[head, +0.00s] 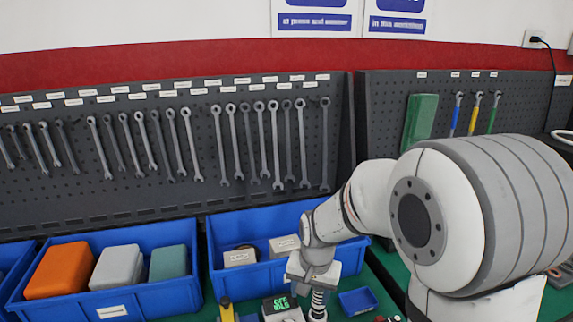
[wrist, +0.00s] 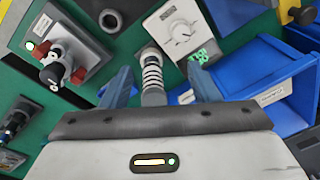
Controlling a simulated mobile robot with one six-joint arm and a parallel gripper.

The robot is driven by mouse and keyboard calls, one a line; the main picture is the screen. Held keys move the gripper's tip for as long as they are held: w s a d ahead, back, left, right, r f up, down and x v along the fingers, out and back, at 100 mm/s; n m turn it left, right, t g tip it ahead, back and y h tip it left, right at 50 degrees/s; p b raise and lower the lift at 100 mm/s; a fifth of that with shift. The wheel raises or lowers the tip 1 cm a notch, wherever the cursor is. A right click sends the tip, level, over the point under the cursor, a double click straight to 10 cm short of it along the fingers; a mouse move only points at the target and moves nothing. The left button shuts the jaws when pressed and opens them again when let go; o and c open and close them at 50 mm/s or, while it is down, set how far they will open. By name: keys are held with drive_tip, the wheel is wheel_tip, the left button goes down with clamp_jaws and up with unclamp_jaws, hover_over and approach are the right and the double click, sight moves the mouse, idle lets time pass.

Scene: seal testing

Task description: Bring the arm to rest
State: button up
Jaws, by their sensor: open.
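My gripper (wrist: 160,80) is open in the wrist view, one finger on each side of a pale ribbed, spring-like cylinder (wrist: 152,72). The cylinder appears between the fingers with gaps on both sides; whether anything touches cannot be told. In the head view my gripper (head: 312,272) is low over the green bench, at the front of a blue bin. The ribbed cylinder (head: 318,302) shows just below it. The arm reaches in from the right, and the fingertips are hard to make out there.
A white dial unit with green digits (wrist: 175,30) stands close by the gripper. A grey fixture with red parts (wrist: 62,60) is at left. Blue bins (head: 160,303) with boxes line the bench. A small blue tray (head: 357,301) is near. Wrenches hang on a pegboard (head: 190,205) behind.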

drive_tip(key=s+d+r+n+t, duration=0.1)
drive_tip(key=s+d+r, duration=0.3)
drive_tip(key=s+r, duration=0.2)
drive_tip(key=s+d+r+n+t, duration=0.1)
drive_tip(key=s+d+r, duration=0.4)
drive_tip(key=s, duration=0.5)
drive_tip(key=shift+d+r+n+h, duration=0.15)
drive_tip(key=shift+r+n+h, duration=0.2)
drive_tip(key=shift+n, duration=0.25)
